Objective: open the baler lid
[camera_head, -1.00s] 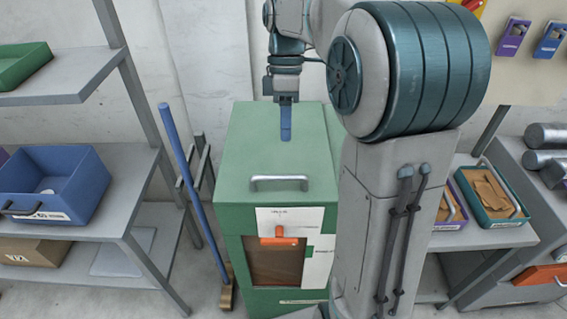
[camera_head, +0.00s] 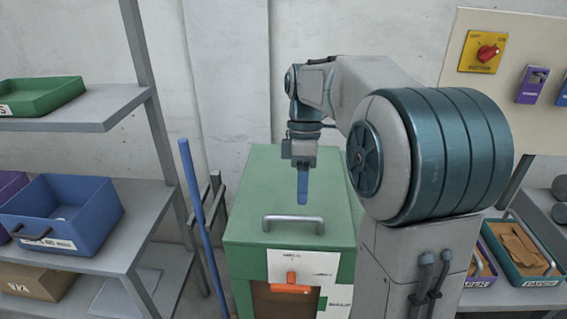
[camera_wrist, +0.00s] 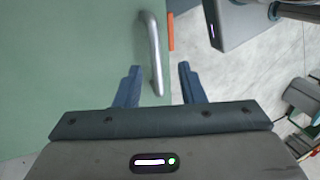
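The baler is a green box, and its flat lid (camera_head: 285,183) is closed on top. A silver bar handle (camera_head: 293,222) stands along the lid's front edge, and it also shows in the wrist view (camera_wrist: 153,50). My gripper (camera_head: 302,190) hangs over the lid, behind the handle in the head view. In the wrist view my gripper (camera_wrist: 157,82) has its two blue fingers apart, with the near end of the handle appearing between them. Nothing is held. I cannot tell the height of the fingers above the handle.
An orange latch (camera_head: 291,284) sits on the baler's front by white labels. A blue broom pole (camera_head: 200,220) leans at its left. A shelf with a blue bin (camera_head: 88,222) and a green tray (camera_head: 42,94) is farther left. A paper bin (camera_head: 522,250) is at right.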

